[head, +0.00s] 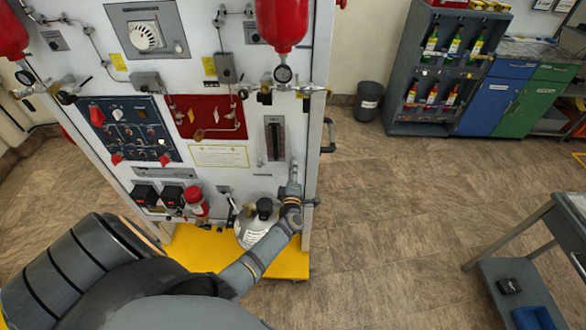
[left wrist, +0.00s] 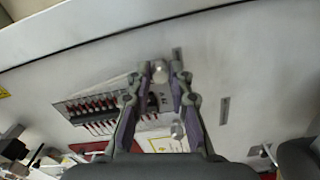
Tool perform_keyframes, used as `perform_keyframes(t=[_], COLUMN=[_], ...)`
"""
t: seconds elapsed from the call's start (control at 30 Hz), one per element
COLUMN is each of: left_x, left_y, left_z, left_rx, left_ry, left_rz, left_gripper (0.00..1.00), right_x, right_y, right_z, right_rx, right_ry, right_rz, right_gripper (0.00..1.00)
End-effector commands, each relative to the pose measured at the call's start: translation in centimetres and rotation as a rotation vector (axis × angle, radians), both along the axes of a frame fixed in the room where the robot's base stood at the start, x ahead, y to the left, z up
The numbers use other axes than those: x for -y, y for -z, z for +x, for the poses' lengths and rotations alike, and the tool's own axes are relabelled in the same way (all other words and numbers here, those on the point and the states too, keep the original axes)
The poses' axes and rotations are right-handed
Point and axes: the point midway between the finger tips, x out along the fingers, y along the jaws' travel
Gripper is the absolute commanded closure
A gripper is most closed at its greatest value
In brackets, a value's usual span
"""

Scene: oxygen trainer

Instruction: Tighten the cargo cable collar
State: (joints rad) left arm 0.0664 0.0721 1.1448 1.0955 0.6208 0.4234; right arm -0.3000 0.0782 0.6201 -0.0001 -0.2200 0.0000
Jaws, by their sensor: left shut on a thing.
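A white training panel (head: 262,205) stands in the left half of the head view. My left gripper (head: 294,168) is at the panel's lower right, close to its right edge. In the left wrist view my left gripper (left wrist: 160,82) has its two fingers closed in around a small silver round piece (left wrist: 160,70), which seems to be the cargo cable collar. The fingertips hide part of it, and I cannot see its thread or how it is seated. In the head view the collar is hidden by the gripper. My right gripper is not in view.
A grey gas cylinder (head: 256,222) stands on the yellow base (head: 196,250), close beside my left forearm. Red tanks (head: 283,22) and gauges sit higher on the panel. The floor right of the panel is clear up to a grey cart (head: 540,238).

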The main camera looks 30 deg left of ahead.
Motion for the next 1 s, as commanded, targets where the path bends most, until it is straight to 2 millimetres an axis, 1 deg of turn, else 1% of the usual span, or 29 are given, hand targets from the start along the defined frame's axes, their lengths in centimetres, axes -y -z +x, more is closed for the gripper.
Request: perform_keyframes(t=[0.2, 0.67, 0.7, 0.8, 0.83, 1.0], left_x=[0.03, 0.03, 0.03, 0.02, 0.02, 0.01], left_y=[0.03, 0.08, 0.08, 0.07, 0.07, 0.05], left_z=[0.01, 0.00, 0.00, -0.01, -0.01, 0.00], left_rx=[-0.024, -0.029, -0.029, -0.028, -0.028, -0.028], left_ry=[0.001, 0.001, 0.001, 0.001, 0.001, 0.000], left_rz=[0.037, 0.045, 0.045, 0.044, 0.044, 0.044], left_gripper=[1.00, 1.00, 0.75, 0.61, 0.57, 0.57], right_x=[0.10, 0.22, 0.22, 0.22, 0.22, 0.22], right_y=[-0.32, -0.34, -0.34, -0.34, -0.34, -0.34], right_z=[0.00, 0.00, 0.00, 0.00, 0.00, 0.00], right_rx=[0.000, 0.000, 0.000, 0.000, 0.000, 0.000], right_ry=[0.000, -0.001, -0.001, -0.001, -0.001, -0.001], right_rz=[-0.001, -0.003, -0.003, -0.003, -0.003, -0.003], right_gripper=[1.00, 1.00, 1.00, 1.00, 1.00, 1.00])
